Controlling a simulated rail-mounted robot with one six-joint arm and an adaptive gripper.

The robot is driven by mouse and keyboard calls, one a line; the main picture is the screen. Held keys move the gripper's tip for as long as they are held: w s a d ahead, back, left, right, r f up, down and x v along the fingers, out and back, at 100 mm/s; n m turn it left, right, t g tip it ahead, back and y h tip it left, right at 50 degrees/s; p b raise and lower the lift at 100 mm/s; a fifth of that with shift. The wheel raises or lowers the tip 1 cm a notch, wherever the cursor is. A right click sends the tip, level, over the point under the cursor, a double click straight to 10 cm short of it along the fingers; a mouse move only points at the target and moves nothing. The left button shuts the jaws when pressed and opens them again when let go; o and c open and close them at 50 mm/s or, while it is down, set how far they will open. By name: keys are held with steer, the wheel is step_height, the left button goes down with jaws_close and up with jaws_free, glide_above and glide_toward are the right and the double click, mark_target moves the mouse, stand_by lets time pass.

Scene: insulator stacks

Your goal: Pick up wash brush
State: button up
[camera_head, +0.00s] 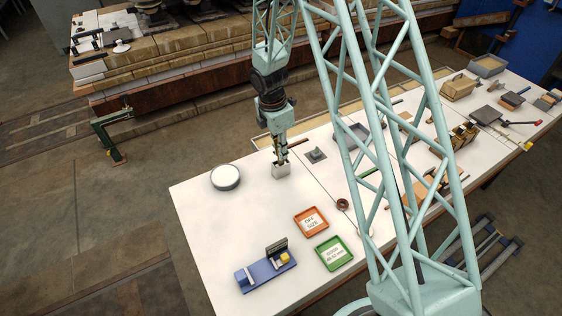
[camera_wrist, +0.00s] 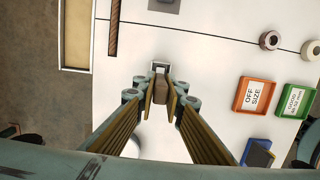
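A small white holder (camera_head: 281,171) stands on the white table, directly below my gripper (camera_head: 280,152). In the wrist view a brown block-shaped piece (camera_wrist: 160,88), apparently the wash brush's handle, stands between my fingertips (camera_wrist: 160,98). The pale rim of the holder (camera_wrist: 160,65) shows just beyond it. The fingers lie close along both sides of the brown piece; I cannot tell whether they press on it. The brush's lower part is hidden. In the head view the fingers cover the brush.
A round white-topped dish (camera_head: 225,177) is left of the holder. An orange tray (camera_head: 311,222), a green tray (camera_head: 333,253) and a blue fixture (camera_head: 265,271) lie nearer. A brown rod (camera_wrist: 114,28) lies on the table. The table's left front is mostly clear.

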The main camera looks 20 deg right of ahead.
jaws_close()
steer(key=shift+r, duration=0.1)
steer(key=shift+r+p, duration=0.55)
steer(key=shift+r, duration=4.4)
steer(key=shift+a, duration=0.15)
